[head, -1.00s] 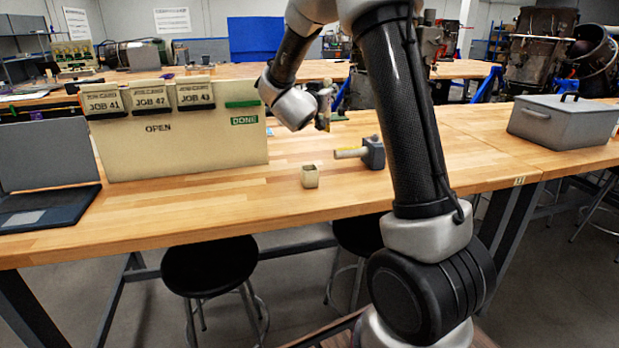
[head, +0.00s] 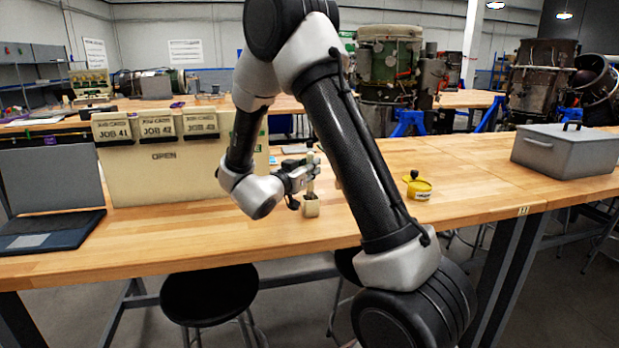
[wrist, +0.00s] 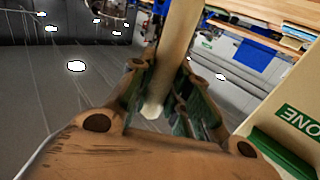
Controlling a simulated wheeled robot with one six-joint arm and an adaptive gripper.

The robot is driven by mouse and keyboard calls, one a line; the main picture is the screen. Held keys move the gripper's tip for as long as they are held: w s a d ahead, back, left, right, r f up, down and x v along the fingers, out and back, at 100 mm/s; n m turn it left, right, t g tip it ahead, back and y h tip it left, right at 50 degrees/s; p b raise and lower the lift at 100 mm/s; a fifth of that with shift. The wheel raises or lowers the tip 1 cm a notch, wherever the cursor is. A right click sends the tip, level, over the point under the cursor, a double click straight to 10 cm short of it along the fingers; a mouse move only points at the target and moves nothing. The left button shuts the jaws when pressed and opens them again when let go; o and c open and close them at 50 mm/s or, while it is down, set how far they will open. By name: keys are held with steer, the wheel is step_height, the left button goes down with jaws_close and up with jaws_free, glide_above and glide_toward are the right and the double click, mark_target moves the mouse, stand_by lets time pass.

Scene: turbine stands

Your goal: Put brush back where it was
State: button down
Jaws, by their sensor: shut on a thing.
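The brush (head: 311,172) is upright in my gripper (head: 308,177), with its pale handle between the fingers. Its dark lower end is at the mouth of a small beige square cup (head: 311,208) on the workbench. I cannot tell how far the brush is inside the cup. In the wrist view the pale handle (wrist: 176,45) runs between my gripper's fingers (wrist: 160,100), which are shut on it. The cup does not show in the wrist view.
A yellow tin (head: 418,187) is right of my arm. A grey lidded metal case (head: 562,150) stands far right. My arm hides part of the bench (head: 470,165).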

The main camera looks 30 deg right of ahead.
steer(key=shift+f, duration=1.3)
steer(key=c, duration=1.3)
jaws_free()
steer(key=shift+c, duration=0.2)
